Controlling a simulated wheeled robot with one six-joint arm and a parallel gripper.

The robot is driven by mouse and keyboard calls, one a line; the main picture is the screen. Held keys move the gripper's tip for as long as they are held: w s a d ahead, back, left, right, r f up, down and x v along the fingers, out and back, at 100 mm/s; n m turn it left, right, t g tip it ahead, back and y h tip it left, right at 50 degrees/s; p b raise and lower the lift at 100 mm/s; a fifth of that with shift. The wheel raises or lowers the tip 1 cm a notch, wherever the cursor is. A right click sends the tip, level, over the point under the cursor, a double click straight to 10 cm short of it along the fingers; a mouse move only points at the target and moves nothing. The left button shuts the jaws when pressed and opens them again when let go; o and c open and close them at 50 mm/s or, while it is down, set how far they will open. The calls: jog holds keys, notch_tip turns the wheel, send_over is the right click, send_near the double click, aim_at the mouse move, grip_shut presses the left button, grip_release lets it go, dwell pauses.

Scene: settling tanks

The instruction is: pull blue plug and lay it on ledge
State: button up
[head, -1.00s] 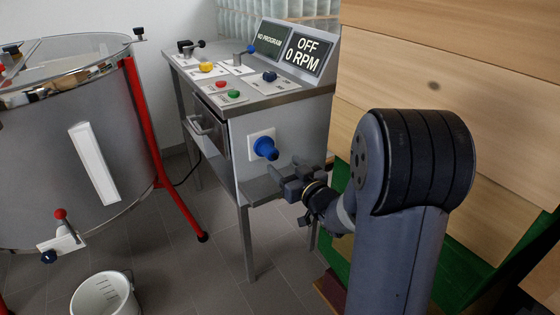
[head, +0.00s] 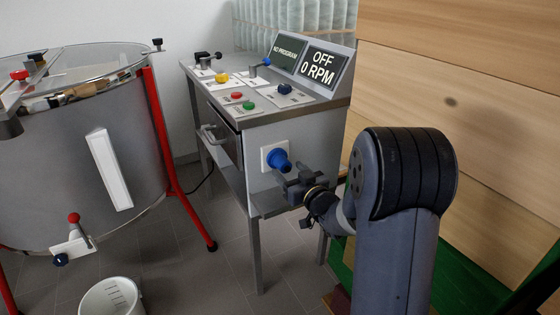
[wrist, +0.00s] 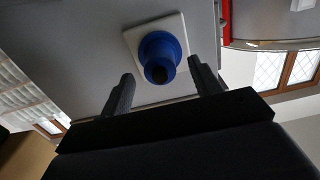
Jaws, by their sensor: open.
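The blue plug (head: 278,160) sits in a white square socket plate (head: 266,153) on the side of the grey metal control cabinet. My gripper (head: 286,176) is open just in front of the plug, close to it in the head view. In the wrist view the blue plug (wrist: 160,58) lies between the two spread fingers, near the line of their tips (wrist: 157,75). No grip shows, and I cannot tell whether either finger touches it. A grey ledge (head: 280,201) runs along the cabinet below the socket, partly hidden by my gripper.
The cabinet top (head: 262,99) carries coloured knobs and a display reading OFF, 0 RPM (head: 321,68). A steel tank (head: 70,150) with a red leg (head: 165,150) stands at the left, with a white bucket (head: 110,297) below. Wooden boards (head: 470,90) rise close at the right.

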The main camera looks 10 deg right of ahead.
aim_at(286, 168)
jog(key=shift+x, duration=1.95)
jog(key=shift+b, duration=0.45)
grip_shut()
jog(key=shift+b+v, duration=0.35)
jog(key=shift+v, duration=2.6)
